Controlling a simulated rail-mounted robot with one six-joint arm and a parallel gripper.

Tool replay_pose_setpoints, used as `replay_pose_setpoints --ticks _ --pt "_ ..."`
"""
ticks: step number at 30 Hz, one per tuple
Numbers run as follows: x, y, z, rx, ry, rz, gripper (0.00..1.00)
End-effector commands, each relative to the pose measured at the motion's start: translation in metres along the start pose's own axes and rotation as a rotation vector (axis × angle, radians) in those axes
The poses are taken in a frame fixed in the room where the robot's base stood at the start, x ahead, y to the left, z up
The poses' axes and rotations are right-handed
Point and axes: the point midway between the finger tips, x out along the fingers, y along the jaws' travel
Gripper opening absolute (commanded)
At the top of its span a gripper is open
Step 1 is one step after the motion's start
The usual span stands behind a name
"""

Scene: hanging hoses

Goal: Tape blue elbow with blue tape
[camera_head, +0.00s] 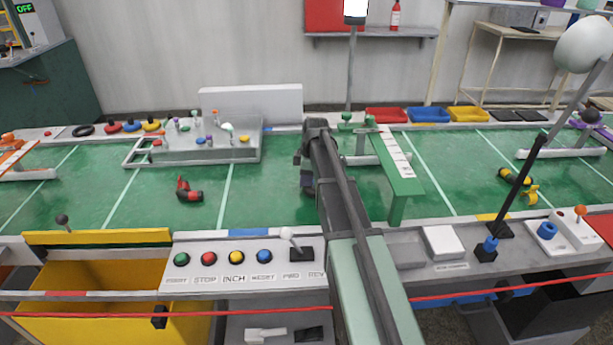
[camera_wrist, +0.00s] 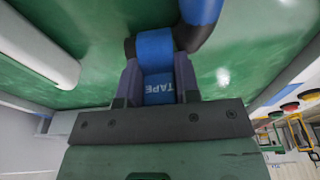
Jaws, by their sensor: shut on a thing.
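In the wrist view, my gripper (camera_wrist: 158,80) is shut on a blue piece marked TAPE (camera_wrist: 160,91), the blue tape. The blue elbow (camera_wrist: 201,12), blue with black sections, lies just beyond the fingertips over the green surface. The tape appears to meet the elbow's blue section, but I cannot tell whether it is wrapped around it. In the head view, my gripper (camera_head: 307,180) is low over the green mat, left of my arm. The blue elbow and the tape are hidden there.
A red-and-black elbow (camera_head: 188,191) lies left on the green mat (camera_head: 262,200). A yellow-and-black elbow (camera_head: 514,178) lies right. A green bench (camera_head: 400,175) stands close right of my arm. A button console (camera_head: 222,262) and a red cord (camera_head: 480,292) run along the front.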

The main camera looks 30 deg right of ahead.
Motion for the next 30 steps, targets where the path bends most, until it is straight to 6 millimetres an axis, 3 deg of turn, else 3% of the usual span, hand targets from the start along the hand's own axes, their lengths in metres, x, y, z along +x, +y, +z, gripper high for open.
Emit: replay_pose_setpoints --ticks 3,30 --pt "0.011 -0.01 0.005 0.001 -0.009 -0.014 0.07" --pt "0.022 -0.016 0.008 0.002 -0.011 -0.013 0.06"
